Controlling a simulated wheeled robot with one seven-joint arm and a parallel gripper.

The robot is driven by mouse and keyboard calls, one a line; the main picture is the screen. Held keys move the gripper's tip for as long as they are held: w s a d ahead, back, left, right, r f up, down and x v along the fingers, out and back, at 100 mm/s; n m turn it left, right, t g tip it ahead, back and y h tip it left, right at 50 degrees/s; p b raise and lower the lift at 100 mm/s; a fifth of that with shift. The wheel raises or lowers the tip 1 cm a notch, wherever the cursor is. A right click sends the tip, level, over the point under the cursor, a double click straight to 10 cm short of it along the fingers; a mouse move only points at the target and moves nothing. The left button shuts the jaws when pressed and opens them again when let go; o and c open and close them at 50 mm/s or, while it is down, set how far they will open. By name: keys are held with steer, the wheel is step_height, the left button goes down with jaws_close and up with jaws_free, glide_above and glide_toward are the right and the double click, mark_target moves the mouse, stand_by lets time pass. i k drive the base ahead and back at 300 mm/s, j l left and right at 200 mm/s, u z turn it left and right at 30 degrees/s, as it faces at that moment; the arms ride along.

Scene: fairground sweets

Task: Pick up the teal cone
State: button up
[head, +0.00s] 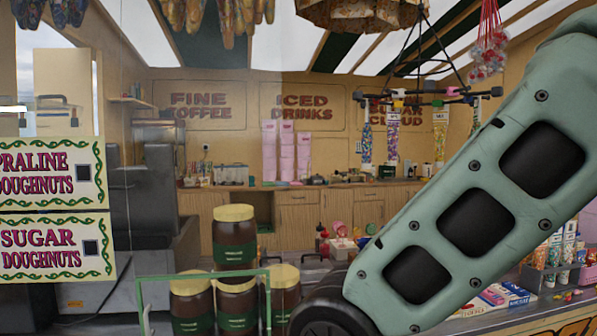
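I cannot make out a teal cone in the head view. My own pale green arm link crosses the right side from top right to bottom centre and hides part of the stall behind it. My gripper is out of the picture, so its state does not show.
Brown jars with yellow lids (235,238) are stacked at bottom centre behind a green frame (140,297). A back counter (298,198) carries pink stacks (269,150). A rack of colourful bags (393,137) hangs at upper right. Boxes (505,294) lie on the right counter.

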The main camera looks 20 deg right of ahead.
mark_target(553, 254)
steer(key=l+z, duration=0.15)
steer(key=z, duration=1.8)
